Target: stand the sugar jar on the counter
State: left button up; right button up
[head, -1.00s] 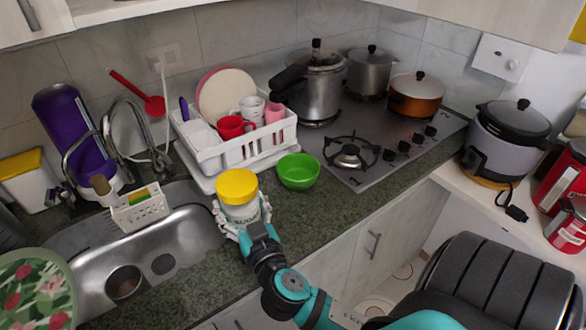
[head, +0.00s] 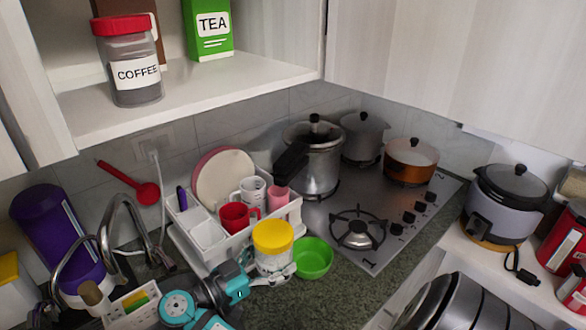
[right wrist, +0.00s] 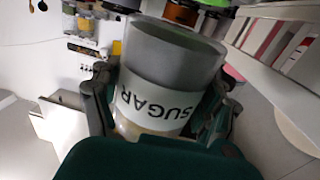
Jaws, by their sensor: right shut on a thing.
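The sugar jar (head: 273,250) has a yellow lid and shows in front of the dish rack, beside the green bowl. In the head view it is nearly upright, lid up. My right gripper (head: 270,275) is shut around its lower body. In the right wrist view the jar (right wrist: 165,75) sits between the fingers, and its SUGAR label appears upside down. Its base is hidden in the head view, so I cannot tell whether it touches the counter. Bare counter (head: 335,290) shows to its right. My left gripper is not in view.
The dish rack (head: 220,255) with cups and plates is close behind the jar. The green bowl (head: 313,258) is just right of it, then the gas stove (head: 385,240). The open shelf (head: 190,95) above holds a coffee jar (head: 133,70) and a tea box (head: 208,30).

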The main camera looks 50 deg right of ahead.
jog(key=shift+a+g, duration=0.15)
jog(key=shift+g, duration=0.15)
jog(key=f, duration=0.2)
jog(key=f+p, duration=0.1)
jog(key=f, duration=0.1)
jog(key=shift+s+f, duration=0.2)
jog(key=shift+f, duration=2.55)
jog(key=shift+f, duration=0.1)
jog(key=o, duration=1.7)
